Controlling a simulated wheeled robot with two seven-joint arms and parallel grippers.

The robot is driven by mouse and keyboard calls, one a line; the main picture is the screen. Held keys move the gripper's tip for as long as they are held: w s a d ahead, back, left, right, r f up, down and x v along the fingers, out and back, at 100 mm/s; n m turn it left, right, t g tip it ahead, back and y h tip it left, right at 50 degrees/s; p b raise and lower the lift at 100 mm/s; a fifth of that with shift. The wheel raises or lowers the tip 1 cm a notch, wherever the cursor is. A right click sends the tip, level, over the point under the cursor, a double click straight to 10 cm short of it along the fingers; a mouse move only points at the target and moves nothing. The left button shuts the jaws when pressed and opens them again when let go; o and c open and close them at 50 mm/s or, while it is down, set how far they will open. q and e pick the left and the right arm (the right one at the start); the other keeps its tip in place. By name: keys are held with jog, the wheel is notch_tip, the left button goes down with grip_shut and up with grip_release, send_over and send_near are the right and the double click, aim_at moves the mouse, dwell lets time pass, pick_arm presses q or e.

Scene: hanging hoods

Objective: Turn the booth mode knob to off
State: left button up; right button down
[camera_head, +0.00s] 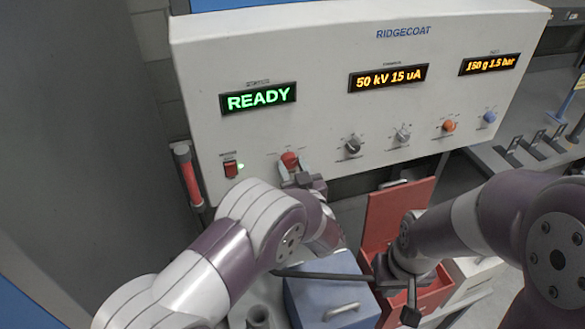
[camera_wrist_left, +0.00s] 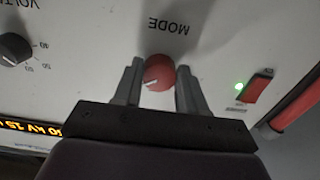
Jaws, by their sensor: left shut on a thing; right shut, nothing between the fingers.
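The red mode knob (camera_head: 289,159) is at the lower left of the white RIDGECOAT panel (camera_head: 330,125). In the left wrist view, the knob (camera_wrist_left: 158,71) sits beside an upside-down MODE label, and a pale pointer mark shows near its lower left edge. The knob's position labels cannot be read. My left gripper (camera_head: 298,178) is at the panel, with its fingers on both sides of the knob and shut on it; the fingers also show in the left wrist view (camera_wrist_left: 160,84). My right gripper (camera_head: 411,304) is shut and empty, low and away from the panel.
A red rocker switch (camera_head: 231,169) with a green light is left of the knob. Several other knobs (camera_head: 353,146) run along the panel to the right. The display (camera_head: 258,99) reads READY. A blue box (camera_head: 330,290) and an open red box (camera_head: 398,215) stand below.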

pick_arm(q)
jog(key=shift+f+n+b, duration=0.15)
jog(key=shift+n+b, duration=0.15)
jog(key=shift+b, duration=0.35)
jog(key=n+b, duration=0.9)
jog(key=b, duration=0.5)
jog(key=shift+d+f, duration=0.1)
jog(key=shift+d, duration=0.05)
jog(key=shift+r+n+b, duration=0.3)
jog(key=shift+n+b, duration=0.8)
jog(key=shift+b, duration=0.35)
jog(key=o, duration=0.8)
jog(key=shift+c, duration=0.2)
jog(key=shift+o, duration=1.4)
jog(key=shift+s, duration=0.1)
jog(key=shift+s+r, duration=0.1)
